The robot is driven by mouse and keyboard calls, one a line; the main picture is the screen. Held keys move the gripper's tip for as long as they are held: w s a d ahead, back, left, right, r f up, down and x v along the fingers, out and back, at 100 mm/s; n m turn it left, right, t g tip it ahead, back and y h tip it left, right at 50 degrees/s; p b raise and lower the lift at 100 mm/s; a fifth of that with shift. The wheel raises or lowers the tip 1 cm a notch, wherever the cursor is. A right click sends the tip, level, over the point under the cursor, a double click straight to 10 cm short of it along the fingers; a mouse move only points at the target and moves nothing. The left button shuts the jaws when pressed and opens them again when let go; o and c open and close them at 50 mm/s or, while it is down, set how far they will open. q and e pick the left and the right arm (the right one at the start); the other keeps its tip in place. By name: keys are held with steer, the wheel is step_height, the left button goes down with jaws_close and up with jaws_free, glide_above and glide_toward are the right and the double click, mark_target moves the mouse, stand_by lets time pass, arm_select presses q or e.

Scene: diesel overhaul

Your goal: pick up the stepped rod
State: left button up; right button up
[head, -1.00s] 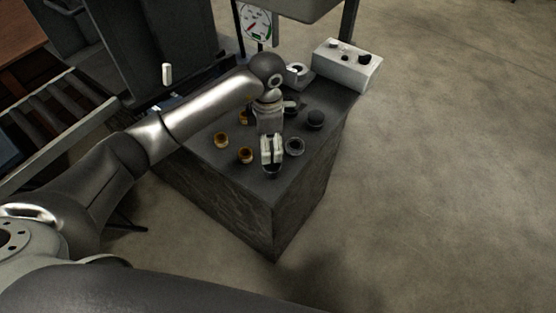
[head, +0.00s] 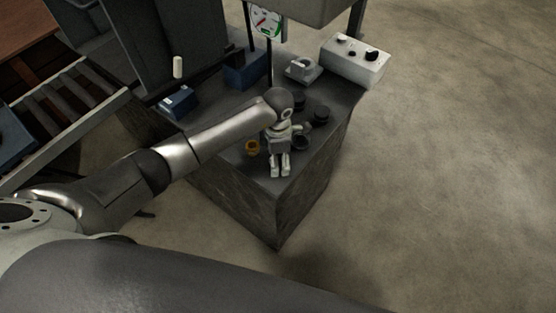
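My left gripper (head: 280,171) is over the near part of the dark bench top (head: 229,166), pointing down. Its two pale fingers stand a little apart, with nothing visible between them. I cannot pick out the stepped rod for certain; it may be hidden behind my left arm or wrist, or too small to tell. My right gripper is not in view.
A gold ring (head: 253,148) and several dark round parts, one a dark cup (head: 321,115), sit near the gripper. Behind are a white knobbed box (head: 354,63), a pale holder (head: 302,68) and a blue block (head: 178,103). Open floor lies right.

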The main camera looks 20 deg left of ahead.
arm_select(q)
steer(key=c, duration=1)
steer(key=shift+w+r, duration=0.1)
steer(key=shift+c, duration=0.4)
steer(key=shift+r, duration=0.15)
